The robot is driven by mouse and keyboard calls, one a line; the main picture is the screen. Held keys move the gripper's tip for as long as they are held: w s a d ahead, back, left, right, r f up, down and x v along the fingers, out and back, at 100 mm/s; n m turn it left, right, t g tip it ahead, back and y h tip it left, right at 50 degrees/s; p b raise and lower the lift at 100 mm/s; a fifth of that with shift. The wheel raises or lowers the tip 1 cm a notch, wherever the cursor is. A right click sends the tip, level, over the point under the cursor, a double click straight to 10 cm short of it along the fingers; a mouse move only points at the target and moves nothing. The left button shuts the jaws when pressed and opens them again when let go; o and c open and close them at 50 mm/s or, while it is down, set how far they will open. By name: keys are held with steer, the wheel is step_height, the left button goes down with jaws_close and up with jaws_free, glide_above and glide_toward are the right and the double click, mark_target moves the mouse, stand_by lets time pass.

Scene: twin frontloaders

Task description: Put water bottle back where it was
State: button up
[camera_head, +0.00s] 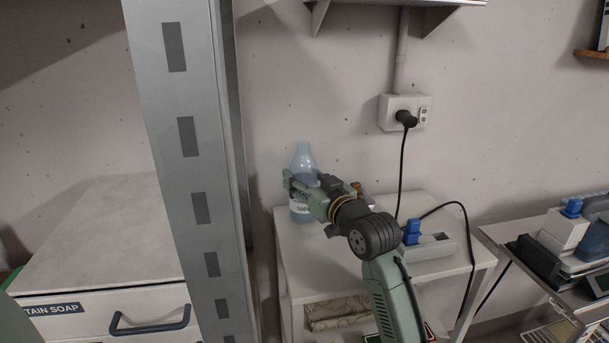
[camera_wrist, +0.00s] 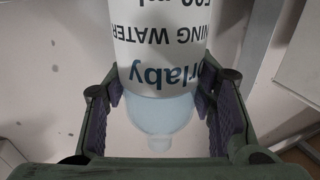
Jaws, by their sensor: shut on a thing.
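The water bottle (camera_head: 304,158) is clear bluish with a white label, and stands about upright at the left end of the small white table (camera_head: 340,268) in the head view. My gripper (camera_head: 306,194) reaches it from the right and is shut on it around its middle. In the wrist view the bottle (camera_wrist: 158,112) appears upside down between the two finger pads, its label reading "Cleaning water" in part. My gripper (camera_wrist: 160,115) has a pad on each side of it. Whether the bottle's base touches the tabletop is hard to tell.
A grey metal post (camera_head: 190,170) rises close left of the table. A power strip (camera_head: 430,247) with a blue plug lies on the table at right, its black cable looping to a wall socket (camera_head: 404,112). A small brown-topped item (camera_head: 357,187) is partly hidden behind my gripper.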

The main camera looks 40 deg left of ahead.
steer(key=shift+f, duration=0.15)
steer(key=o, duration=1.6)
steer(key=shift+c, duration=0.2)
steer(key=shift+r, duration=0.2)
steer(key=b+v, duration=0.3)
steer(key=v, duration=0.9)
steer(key=shift+b, duration=0.35)
